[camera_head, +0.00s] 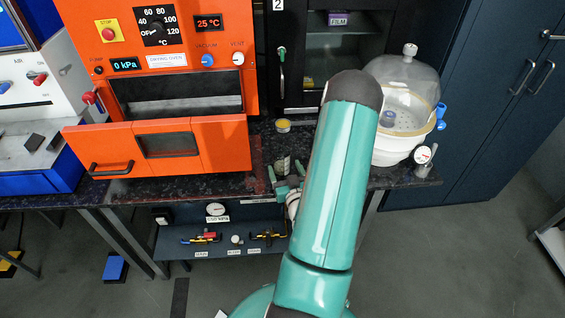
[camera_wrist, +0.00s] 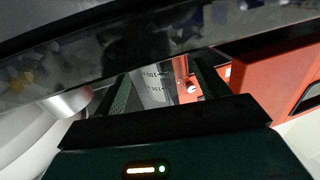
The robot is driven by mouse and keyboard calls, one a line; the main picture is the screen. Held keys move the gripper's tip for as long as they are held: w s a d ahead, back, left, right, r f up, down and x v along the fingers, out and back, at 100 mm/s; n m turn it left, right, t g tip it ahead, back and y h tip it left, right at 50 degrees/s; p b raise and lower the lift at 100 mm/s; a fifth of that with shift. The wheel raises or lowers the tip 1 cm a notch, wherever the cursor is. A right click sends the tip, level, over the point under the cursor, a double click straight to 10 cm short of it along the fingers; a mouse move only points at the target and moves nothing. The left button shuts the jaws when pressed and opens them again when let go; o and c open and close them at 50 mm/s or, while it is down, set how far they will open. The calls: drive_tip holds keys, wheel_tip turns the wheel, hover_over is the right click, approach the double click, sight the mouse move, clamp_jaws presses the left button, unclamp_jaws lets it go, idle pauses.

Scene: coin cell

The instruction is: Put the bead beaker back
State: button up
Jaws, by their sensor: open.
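A clear beaker with dark graduation marks (camera_wrist: 155,88) shows between my gripper's fingers in the wrist view. It seems to be the bead beaker; beads cannot be made out. In the head view a small beaker-like shape (camera_head: 282,166) stands at the counter's front, just beyond my gripper (camera_head: 287,184). My gripper is open, with one finger on each side of the beaker in the wrist view (camera_wrist: 162,90). Whether the fingers touch it cannot be told. My arm hides part of the counter.
An orange drying oven (camera_head: 220,90) with its door (camera_head: 165,146) lowered stands left. A domed desiccator (camera_head: 405,85) with a gauge (camera_head: 423,154) stands right. A yellow-topped tin (camera_head: 283,125) sits behind the beaker. The dark counter edge (camera_wrist: 180,40) crosses close in the wrist view.

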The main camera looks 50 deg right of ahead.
drive_tip(key=v, duration=0.7)
drive_tip(key=shift+s+a, duration=0.2)
drive_tip(key=shift+a, duration=0.05)
